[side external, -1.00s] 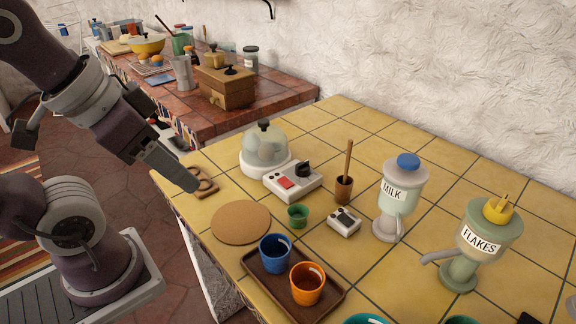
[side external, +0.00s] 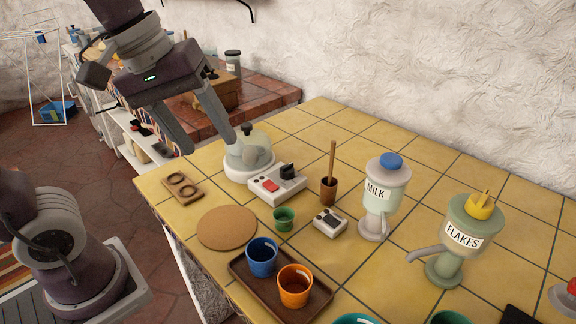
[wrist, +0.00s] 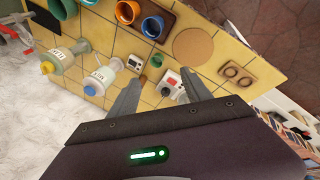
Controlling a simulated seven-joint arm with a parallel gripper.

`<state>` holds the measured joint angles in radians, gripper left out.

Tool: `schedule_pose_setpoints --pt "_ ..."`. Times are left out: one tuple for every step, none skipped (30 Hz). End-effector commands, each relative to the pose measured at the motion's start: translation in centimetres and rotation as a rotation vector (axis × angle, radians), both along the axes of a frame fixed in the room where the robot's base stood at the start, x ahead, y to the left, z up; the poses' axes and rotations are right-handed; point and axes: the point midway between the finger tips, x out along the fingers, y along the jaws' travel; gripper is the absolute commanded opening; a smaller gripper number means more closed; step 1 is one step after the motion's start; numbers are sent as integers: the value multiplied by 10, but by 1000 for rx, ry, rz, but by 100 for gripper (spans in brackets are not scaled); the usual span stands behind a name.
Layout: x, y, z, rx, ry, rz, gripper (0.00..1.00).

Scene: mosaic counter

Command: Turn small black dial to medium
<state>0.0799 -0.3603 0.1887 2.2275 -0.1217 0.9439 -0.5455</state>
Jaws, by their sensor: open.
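A small white box (side external: 339,229) with a small black dial (side external: 330,218) on top sits on the yellow tiled counter. A larger white box (side external: 265,190) with a red button and a larger black knob (side external: 288,171) is just behind it to the left. My gripper (side external: 208,145) is open and empty, well above the counter's far left part, left of both boxes. In the wrist view my gripper (wrist: 161,94) has its fingers spread. The small box (wrist: 135,63) shows beyond the left finger, and the larger box (wrist: 171,79) between the fingers. The small dial's setting is too small to read.
A glass-domed white base (side external: 248,170), a wooden pestle cup (side external: 328,190) and a green cup (side external: 284,219) stand close around the boxes. The milk dispenser (side external: 376,216) is right of the small box. A brown tray (side external: 283,312) with blue and orange cups is in front.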

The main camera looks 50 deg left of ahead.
Motion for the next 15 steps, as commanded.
schedule_pose_setpoints --pt "32 5 -5 -78 81 189 57" --pt "52 9 -9 -124 127 329 57" --pt "80 15 -17 -174 187 519 57" --pt "100 20 -26 -202 229 664 57" --pt "120 26 -36 -223 264 809 57" --pt "144 32 -52 -238 299 995 57" --pt "161 37 -65 -244 318 1126 57" --pt "176 42 -77 -243 329 1248 57" --pt "193 47 -93 -241 332 1393 57" --pt "203 51 -104 -235 330 1486 57" --pt "212 53 -114 -231 325 1567 57" --pt "222 56 -125 -225 314 1656 57" --pt "227 58 -132 -222 305 1706 57" --pt "231 59 -137 -220 298 1749 57" --pt "235 60 -143 -217 290 1788 57"
